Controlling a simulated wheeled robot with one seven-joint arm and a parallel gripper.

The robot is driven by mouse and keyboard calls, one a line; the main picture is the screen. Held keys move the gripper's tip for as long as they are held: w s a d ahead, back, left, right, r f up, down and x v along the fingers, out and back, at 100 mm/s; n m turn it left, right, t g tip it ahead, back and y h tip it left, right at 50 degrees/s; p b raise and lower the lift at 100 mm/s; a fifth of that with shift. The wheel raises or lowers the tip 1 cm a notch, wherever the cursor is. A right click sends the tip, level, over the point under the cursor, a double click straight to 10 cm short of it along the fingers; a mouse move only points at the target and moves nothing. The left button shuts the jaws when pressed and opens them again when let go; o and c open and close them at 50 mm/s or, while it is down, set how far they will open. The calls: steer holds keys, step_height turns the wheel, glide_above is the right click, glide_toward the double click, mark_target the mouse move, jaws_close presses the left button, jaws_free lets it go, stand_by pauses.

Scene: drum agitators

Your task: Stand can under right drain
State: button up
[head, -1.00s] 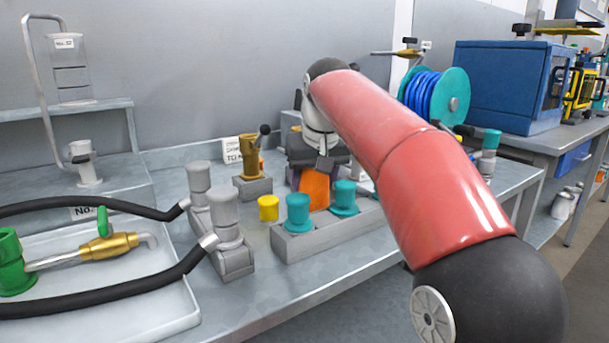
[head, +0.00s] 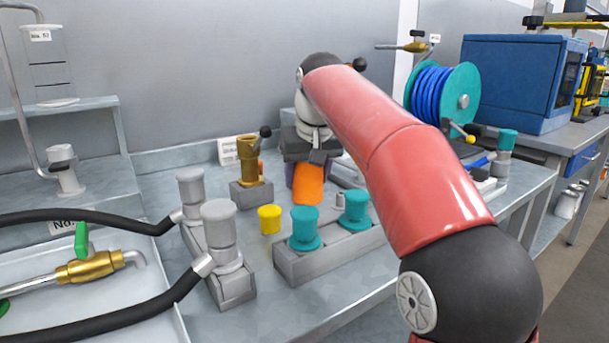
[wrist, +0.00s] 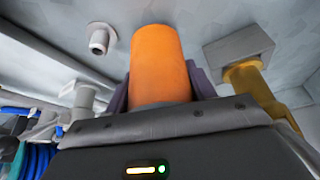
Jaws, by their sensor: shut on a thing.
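My gripper (head: 308,168) is shut on an orange can (head: 308,186), in the middle of the head view above the bench. In the wrist view the orange can (wrist: 160,65) stands between the purple-grey fingers, which touch its sides. Its lower end shows near the bench in the head view; I cannot tell if it touches. A brass valve with a bent outlet (head: 100,268) is over the tray at left. Another brass valve (head: 408,47) sticks out high at the right, by a label. I cannot tell which is the right drain.
A brass fitting on a grey block (head: 250,165) stands left of the can, a yellow cup (head: 269,219) in front. Teal knobs (head: 305,229) on a grey block stand close by. Grey cylinders with hoses (head: 220,235) are at left. A blue hose reel (head: 440,92) is at right.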

steer(key=shift+w+a+f, duration=0.1)
steer(key=shift+w, duration=0.25)
steer(key=shift+f, duration=0.35)
steer(key=shift+s, duration=0.2)
steer(key=shift+f, duration=0.15)
steer(key=shift+f, duration=0.2)
steer(key=o, duration=1)
steer(key=shift+r, duration=0.1)
steer(key=shift+c, duration=0.2)
